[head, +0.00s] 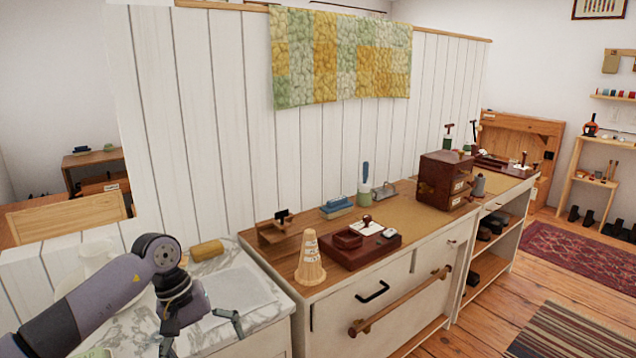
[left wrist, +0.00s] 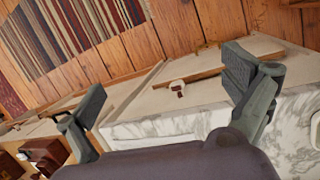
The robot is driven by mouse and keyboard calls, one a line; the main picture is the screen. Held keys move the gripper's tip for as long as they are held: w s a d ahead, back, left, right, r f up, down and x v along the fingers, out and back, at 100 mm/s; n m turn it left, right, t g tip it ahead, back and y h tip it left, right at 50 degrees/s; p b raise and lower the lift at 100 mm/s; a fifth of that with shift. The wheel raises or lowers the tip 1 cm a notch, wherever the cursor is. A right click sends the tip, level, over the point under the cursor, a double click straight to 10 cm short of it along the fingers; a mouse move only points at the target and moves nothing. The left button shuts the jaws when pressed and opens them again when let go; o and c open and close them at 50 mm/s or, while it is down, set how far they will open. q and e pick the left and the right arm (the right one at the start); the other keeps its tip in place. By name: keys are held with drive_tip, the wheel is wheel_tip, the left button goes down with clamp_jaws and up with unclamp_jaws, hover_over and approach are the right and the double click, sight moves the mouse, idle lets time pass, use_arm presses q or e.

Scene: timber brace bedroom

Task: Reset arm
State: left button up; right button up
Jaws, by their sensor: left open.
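My left gripper (head: 201,334) is over the white marble counter at the lower left in the head view, with its fingers spread. In the left wrist view the two fingers of the left gripper (left wrist: 165,88) stand wide apart with nothing held between them. That view looks down past the marble edge (left wrist: 165,127) at the cabinet front and the floor. My right gripper is not in view.
A yellow block (head: 207,250) and a pale sheet (head: 238,293) lie on the marble counter (head: 262,323). A wooden cone (head: 310,262) and a dark red tray (head: 362,252) stand on the adjoining cabinet. A striped rug (head: 570,333) lies on open floor at right.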

use_arm(q)
drive_tip(key=w+d+f+n+t+h, duration=0.1)
drive_tip(key=d+f+n+t+h, duration=0.1)
drive_tip(key=d+f+n+h, duration=0.6)
drive_tip(key=w+d+f+n+t+h, duration=0.1)
drive_tip(key=d+f+n+t+h, duration=0.2)
drive_tip(key=d+n, duration=0.55)
drive_tip(key=s+a+f+n+t+y, duration=0.1)
drive_tip(key=a+f+n+t+y, duration=0.4)
drive_tip(key=f+n, duration=0.65)
drive_tip(key=s+a+f+n+t+y, duration=0.1)
drive_tip(key=a+f+n+t+y, duration=0.15)
drive_tip(key=a+f+n, duration=0.8)
drive_tip(key=s+a+f+n+g+y, duration=0.1)
drive_tip(key=s+f+n+g+y, duration=0.15)
drive_tip(key=s+f+n, duration=0.75)
drive_tip(key=s+a+f+n+g+y, duration=0.25)
drive_tip(key=s+f+n, duration=0.45)
drive_tip(key=s, duration=0.4)
drive_tip(key=s+f+n+g+y, duration=0.1)
drive_tip(key=s+f+n+g, duration=0.2)
drive_tip(key=s, duration=1)
drive_tip(key=s+f+n+g+y+p, duration=0.1)
drive_tip(key=s+f+n+g, duration=0.2)
drive_tip(key=s, duration=1.1)
drive_tip(key=f+n, duration=0.1)
drive_tip(key=n, duration=0.2)
drive_tip(key=shift+s+f, duration=0.25)
drive_tip(key=shift+f, duration=0.15)
